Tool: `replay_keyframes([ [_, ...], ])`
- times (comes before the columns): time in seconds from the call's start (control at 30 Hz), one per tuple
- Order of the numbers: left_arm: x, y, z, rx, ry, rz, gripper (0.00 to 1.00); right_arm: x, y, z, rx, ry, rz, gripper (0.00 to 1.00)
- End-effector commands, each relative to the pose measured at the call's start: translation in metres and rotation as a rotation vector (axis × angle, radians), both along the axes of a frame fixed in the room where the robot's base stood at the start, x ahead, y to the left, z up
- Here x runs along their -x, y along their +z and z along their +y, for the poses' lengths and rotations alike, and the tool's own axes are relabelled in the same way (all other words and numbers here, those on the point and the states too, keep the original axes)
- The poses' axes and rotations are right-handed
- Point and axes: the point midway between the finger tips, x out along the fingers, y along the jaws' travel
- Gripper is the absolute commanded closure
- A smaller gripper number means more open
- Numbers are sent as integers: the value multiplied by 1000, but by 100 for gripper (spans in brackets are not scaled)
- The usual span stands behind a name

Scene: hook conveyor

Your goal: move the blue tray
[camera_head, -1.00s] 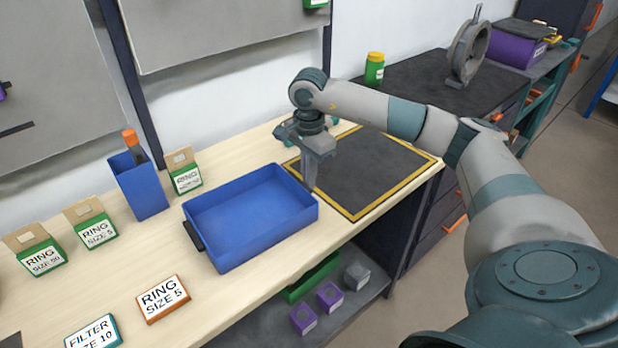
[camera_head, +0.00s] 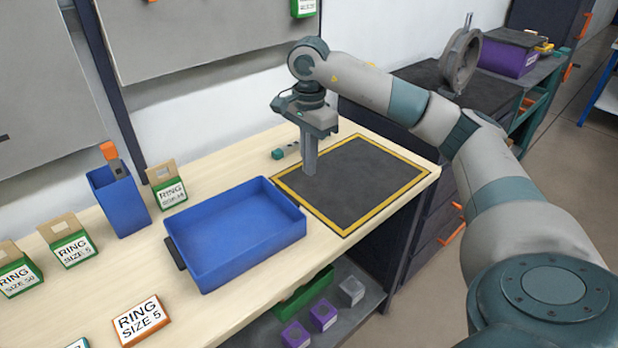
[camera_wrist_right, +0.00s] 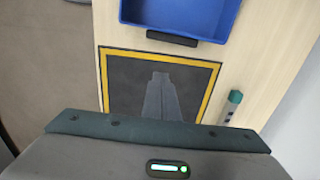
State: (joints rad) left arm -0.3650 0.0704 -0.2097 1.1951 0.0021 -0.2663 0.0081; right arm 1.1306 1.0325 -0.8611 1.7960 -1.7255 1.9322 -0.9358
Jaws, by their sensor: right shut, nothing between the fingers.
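The empty blue tray (camera_head: 238,230) sits on the light wooden workbench, left of a dark mat with a yellow border (camera_head: 365,184). A black handle shows on the tray's left end, and another black handle shows at the tray's near edge in the right wrist view, where part of the tray (camera_wrist_right: 205,16) is cut off at the top. My right gripper (camera_head: 309,172) points down above the left part of the mat, apart from the tray. Its fingers (camera_wrist_right: 160,98) are shut and empty. My left gripper is in neither view.
A tall blue bin (camera_head: 122,205) with an orange-topped item and several green ring boxes (camera_head: 168,190) stand behind and left of the tray. An orange ring box (camera_head: 141,320) lies in front. A small green-topped tool (camera_head: 285,152) lies behind the mat. The mat is otherwise bare.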

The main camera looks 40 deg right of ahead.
Motion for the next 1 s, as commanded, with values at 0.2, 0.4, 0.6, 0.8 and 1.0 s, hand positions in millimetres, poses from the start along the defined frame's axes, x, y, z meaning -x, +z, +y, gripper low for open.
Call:
replay_keyframes([
  [0.2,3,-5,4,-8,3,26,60,0,24,1,-1,1,-2,100],
  [0.4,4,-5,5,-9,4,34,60,0,31,0,-1,2,0,100],
  [0.6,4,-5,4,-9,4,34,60,0,30,0,-1,1,0,100],
  [0.8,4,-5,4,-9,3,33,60,0,30,0,-1,1,0,100],
  [1.0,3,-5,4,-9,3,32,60,0,30,0,-1,1,0,100],
])
